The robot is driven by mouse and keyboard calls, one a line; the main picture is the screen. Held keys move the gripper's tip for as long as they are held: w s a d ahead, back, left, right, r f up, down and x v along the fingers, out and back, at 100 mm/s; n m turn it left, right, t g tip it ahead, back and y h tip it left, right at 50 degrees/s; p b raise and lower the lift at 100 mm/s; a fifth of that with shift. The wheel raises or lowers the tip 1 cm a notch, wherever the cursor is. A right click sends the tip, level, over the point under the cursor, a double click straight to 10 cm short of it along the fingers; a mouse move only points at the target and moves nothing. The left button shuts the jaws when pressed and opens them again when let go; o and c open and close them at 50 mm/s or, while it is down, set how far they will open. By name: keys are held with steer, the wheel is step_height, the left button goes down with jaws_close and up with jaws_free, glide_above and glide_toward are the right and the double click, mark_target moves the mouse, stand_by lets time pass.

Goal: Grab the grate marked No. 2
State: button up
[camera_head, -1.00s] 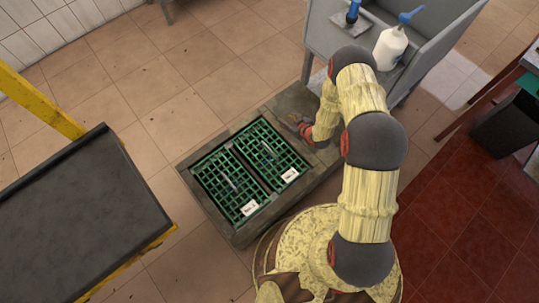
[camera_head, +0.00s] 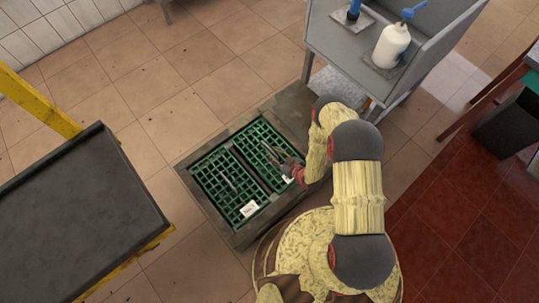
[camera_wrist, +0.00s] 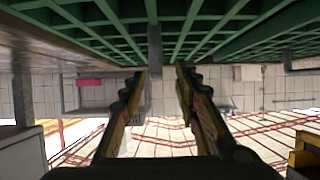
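Two green grates lie side by side in a dark frame in the floor, a left grate (camera_head: 222,178) and a right grate (camera_head: 258,143). Each has a thin grey handle and a white label. The left label (camera_head: 249,209) is too small to read surely; the right label is mostly hidden by my gripper. My gripper (camera_head: 279,158) is low over the right grate, by its handle. In the wrist view, green grating (camera_wrist: 215,25) fills the top. My gripper (camera_wrist: 162,70) is open there, and a grey upright bar (camera_wrist: 155,45) shows between the fingertips. Contact cannot be told.
A black-topped table with a yellow frame (camera_head: 75,205) stands at the left. A grey stand (camera_head: 335,40) with a white bottle (camera_head: 391,45) is at the upper right. A dark bin (camera_head: 505,125) is at the far right. Tiled floor beyond the grates is clear.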

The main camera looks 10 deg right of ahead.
mark_target(272, 151)
steer(key=b+x, duration=0.1)
steer(key=x, duration=0.3)
steer(key=shift+w+b, duration=0.15)
steer(key=shift+b, duration=0.25)
steer(key=shift+c, duration=1.2)
jaws_close()
steer(key=shift+d, duration=0.1)
steer(key=shift+w+r, duration=0.1)
